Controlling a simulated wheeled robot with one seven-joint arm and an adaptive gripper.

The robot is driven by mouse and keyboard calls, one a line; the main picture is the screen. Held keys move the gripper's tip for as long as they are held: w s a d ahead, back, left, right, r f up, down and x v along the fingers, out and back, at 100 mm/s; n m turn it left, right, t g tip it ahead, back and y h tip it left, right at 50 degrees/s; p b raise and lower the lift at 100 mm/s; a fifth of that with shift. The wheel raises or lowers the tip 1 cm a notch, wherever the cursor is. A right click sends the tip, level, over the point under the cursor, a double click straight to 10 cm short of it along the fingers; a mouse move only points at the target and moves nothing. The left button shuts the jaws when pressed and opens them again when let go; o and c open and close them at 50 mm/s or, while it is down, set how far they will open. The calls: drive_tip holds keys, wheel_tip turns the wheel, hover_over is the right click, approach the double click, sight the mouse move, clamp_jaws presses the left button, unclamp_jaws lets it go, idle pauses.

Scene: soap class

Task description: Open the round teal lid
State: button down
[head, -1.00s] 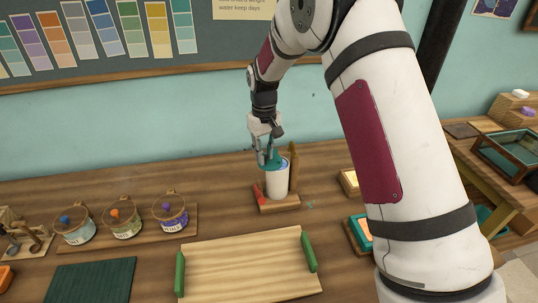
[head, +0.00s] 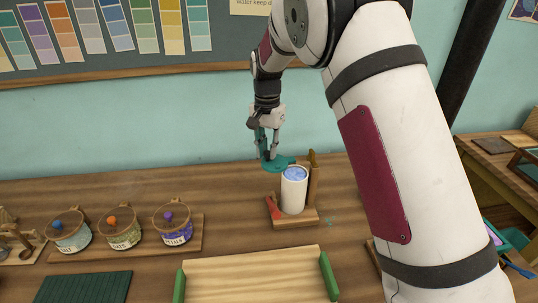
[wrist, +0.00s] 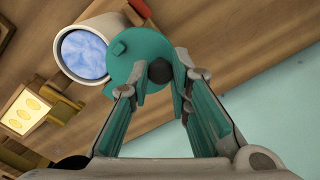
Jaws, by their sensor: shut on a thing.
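The round teal lid (wrist: 128,50) is in my gripper's grasp, off to one side of the white cup and overlapping its rim in the wrist view. In the head view the lid (head: 275,165) sits left of the cup's mouth. My gripper (head: 268,150) is shut on the lid's dark knob; its fingers (wrist: 160,82) show on either side of the knob in the wrist view. The white cup (head: 293,194) stands upright on a small wooden stand (head: 304,218), its mouth mostly uncovered, with blue and white contents (wrist: 84,54) inside.
Jars with knobbed lids (head: 121,228) stand in a row at the left. A wooden tray with green handles (head: 250,275) lies in front. A dark green mat (head: 84,287) lies at the front left. Bare table surrounds the stand's left side.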

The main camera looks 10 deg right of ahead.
drive_tip(key=w+m+b, duration=0.1)
drive_tip(key=w+m, duration=0.1)
drive_tip(key=m, duration=0.1)
drive_tip(key=shift+w+d, duration=0.1)
drive_tip(key=shift+w, duration=0.1)
drive_tip(key=shift+w+d+m+b, duration=0.25)
drive_tip(key=shift+w+m+b, duration=0.15)
drive_tip(key=shift+m, duration=0.45)
drive_tip(key=shift+w+d+m+b, duration=0.2)
drive_tip(key=shift+w+m+b, duration=0.15)
drive_tip(key=shift+m, duration=0.5)
drive_tip(key=c, duration=1.5)
unclamp_jaws()
drive_tip(key=shift+o, duration=0.2)
drive_tip(key=shift+r, duration=0.1)
wheel_tip(320, 180, up, 12)
